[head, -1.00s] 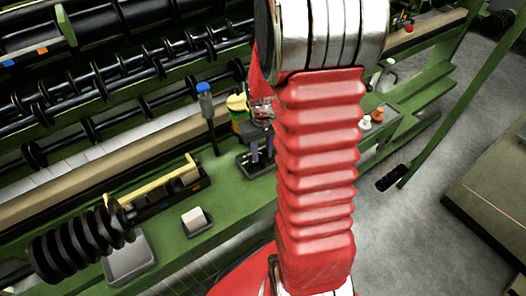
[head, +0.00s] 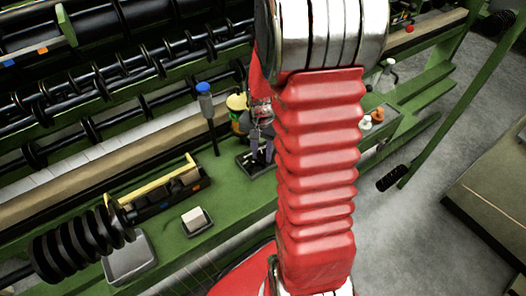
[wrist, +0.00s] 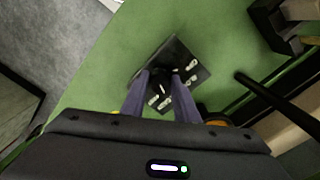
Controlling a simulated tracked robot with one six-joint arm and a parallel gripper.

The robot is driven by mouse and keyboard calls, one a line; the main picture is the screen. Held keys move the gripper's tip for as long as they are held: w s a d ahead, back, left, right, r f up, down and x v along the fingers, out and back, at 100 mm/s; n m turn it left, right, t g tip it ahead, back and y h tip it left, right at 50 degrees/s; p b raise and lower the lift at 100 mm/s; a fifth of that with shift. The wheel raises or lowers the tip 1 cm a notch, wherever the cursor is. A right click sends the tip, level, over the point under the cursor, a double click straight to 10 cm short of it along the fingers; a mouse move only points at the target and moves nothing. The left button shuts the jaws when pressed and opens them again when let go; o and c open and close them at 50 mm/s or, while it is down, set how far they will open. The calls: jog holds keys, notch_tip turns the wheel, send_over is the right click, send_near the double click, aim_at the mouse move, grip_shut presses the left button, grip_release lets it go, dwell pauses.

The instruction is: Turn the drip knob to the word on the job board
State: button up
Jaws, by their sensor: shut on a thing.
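The drip knob (wrist: 163,84) is a small black knob on a dark square plate (wrist: 178,56) with several white labels around it, in the wrist view. The labels are too small to read. My gripper (wrist: 162,88) reaches down over the plate, its two purple-grey fingers shut on the knob from either side. In the head view my gripper (head: 262,153) stands at the dark plate (head: 244,160) on the green ledge, partly behind my red arm. The knob is hidden there. I cannot make out a job board in either view.
A spray bottle (head: 387,76) stands right of my arm.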

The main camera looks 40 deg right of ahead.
aim_at(262, 154)
dwell(0.3)
jog(key=o, duration=1.1)
jog(key=shift+c, duration=0.2)
notch_tip(262, 154, up, 14)
jog(key=shift+f, duration=0.1)
